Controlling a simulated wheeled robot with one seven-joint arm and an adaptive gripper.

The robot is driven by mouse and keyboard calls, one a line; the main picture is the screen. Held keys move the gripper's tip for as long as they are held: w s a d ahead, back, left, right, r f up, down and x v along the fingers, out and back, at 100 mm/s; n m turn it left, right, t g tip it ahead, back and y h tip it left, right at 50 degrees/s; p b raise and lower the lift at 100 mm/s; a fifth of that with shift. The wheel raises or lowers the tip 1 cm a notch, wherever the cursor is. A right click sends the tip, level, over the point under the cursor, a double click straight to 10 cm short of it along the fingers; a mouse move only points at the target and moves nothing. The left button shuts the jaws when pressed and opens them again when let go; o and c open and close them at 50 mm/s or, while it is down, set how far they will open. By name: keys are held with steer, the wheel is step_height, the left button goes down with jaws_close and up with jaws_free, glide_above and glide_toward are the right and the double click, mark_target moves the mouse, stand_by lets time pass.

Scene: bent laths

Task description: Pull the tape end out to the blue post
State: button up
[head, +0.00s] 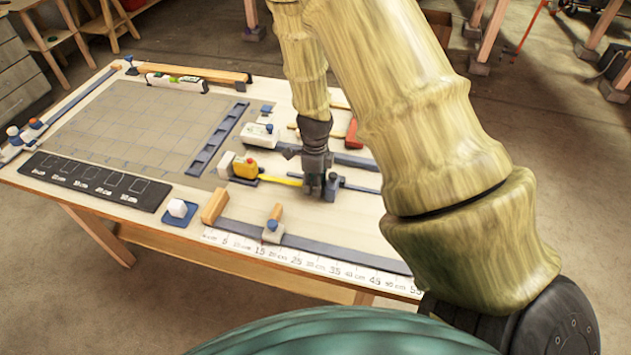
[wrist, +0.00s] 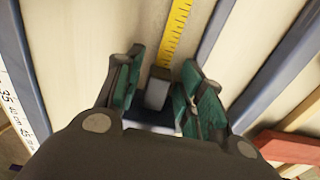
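The yellow tape measure (head: 245,168) lies on the table left of my gripper. Its yellow tape (head: 283,180) runs out straight to the right towards my gripper (head: 318,188). In the wrist view, the tape (wrist: 174,35) comes down from the top to a grey end piece (wrist: 156,94) between my fingers. My gripper (wrist: 162,80) is open, with its green pads on both sides of the end piece and narrow gaps beside it. The blue post (head: 333,184) stands close beside my gripper on the right. Blue also shows below the end piece in the wrist view; contact is hidden.
A ruler strip (head: 310,262) and a dark lath (head: 330,250) run along the front edge. Dark laths lie on both sides of the tape. A red piece (head: 353,133) lies behind. A grey gridded mat (head: 130,125) covers the left of the table.

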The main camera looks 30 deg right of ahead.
jaws_close()
steer(key=shift+s+d+p, duration=0.1)
steer(key=shift+p, duration=0.3)
steer(key=shift+o, duration=1.4)
jaws_free()
step_height(320, 180, up, 12)
